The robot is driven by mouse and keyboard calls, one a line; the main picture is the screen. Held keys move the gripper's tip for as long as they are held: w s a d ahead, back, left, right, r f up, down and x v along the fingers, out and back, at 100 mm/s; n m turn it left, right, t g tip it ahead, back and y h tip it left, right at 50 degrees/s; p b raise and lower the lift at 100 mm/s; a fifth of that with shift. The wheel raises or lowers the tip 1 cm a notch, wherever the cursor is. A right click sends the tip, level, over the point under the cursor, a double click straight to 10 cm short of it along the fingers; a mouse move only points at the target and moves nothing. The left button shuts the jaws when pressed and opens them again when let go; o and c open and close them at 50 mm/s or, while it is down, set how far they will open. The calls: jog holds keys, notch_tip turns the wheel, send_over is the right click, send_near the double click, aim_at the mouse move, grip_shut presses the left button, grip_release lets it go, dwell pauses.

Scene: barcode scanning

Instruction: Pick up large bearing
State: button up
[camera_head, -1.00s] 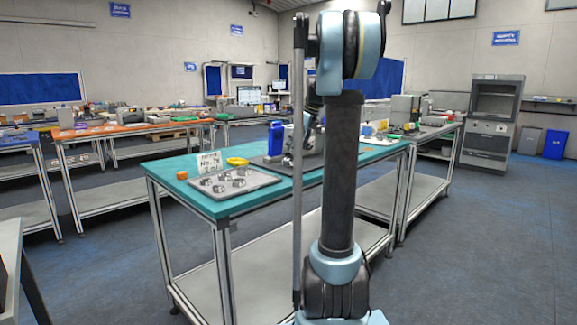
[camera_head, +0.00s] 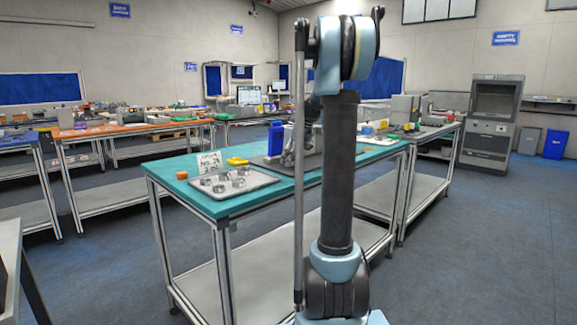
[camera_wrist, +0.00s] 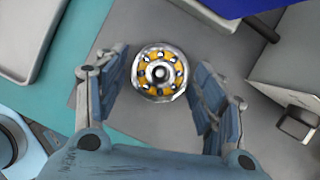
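The large bearing (camera_wrist: 160,72), a silver ring with yellow-orange parts between its balls, lies flat on a grey mat (camera_wrist: 150,125) in the wrist view. My gripper (camera_wrist: 163,62) is open, with one blue-grey finger on each side of the bearing. Narrow gaps seem to show between the fingers and the bearing; the height of the fingertips above the mat is hard to tell. In the head view, my gripper (camera_head: 288,150) is over the far part of the teal table (camera_head: 215,207), partly behind my arm, and the bearing is hidden there.
A grey tray (camera_head: 262,181) with several small metal parts stands left of the mat. A sign (camera_head: 208,163), an orange object (camera_head: 181,175) and a yellow object (camera_head: 237,161) sit near it. A grey block (camera_wrist: 292,60) and a blue object (camera_wrist: 218,8) are close on the right.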

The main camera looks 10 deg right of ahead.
jog(key=c, duration=0.7)
jog(key=shift+c, duration=0.2)
notch_tip(320, 180, up, 10)
